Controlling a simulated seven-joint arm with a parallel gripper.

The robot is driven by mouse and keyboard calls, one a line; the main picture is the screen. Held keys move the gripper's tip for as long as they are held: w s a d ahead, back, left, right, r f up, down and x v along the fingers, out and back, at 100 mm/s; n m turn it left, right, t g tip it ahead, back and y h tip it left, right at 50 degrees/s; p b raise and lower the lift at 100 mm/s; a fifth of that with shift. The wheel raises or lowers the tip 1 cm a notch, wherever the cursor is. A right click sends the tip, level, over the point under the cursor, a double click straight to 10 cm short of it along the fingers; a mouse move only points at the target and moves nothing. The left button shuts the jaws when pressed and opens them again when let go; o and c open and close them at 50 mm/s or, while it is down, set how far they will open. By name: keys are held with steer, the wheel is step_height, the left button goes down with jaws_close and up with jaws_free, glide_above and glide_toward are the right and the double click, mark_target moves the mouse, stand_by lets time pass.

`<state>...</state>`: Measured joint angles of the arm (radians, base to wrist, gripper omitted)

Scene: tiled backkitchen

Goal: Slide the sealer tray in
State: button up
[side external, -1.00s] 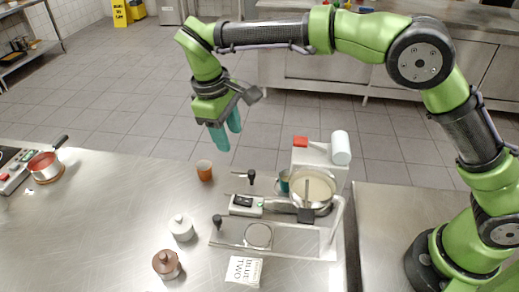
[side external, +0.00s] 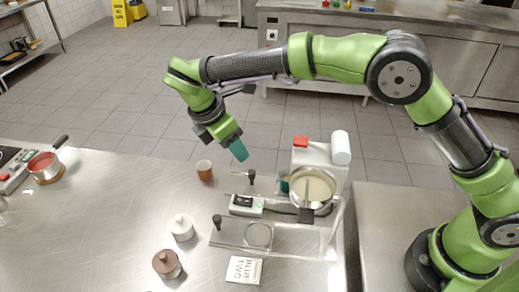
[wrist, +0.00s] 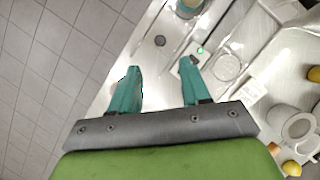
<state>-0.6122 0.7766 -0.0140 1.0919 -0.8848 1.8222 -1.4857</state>
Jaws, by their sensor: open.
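The sealer (side external: 325,155) stands near the right end of the steel counter, with a red block and a white roll on top. Its flat metal tray (side external: 232,232) lies low at the front, with a round recess (side external: 258,236). Black knobs stand at the tray's left end (side external: 217,221) and farther back (side external: 251,176). My gripper (side external: 240,150) hangs in the air above the back knob, apart from everything. In the wrist view its teal fingers (wrist: 160,68) are spread and empty. A dark round knob (wrist: 160,40) shows beyond the gap between them.
A control box (side external: 246,205) sits beside the tray. The counter's left middle is clear.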

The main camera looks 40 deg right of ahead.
mark_target(251, 172)
steer(key=x, duration=1.1)
steer(key=shift+a, duration=0.1)
jaws_close()
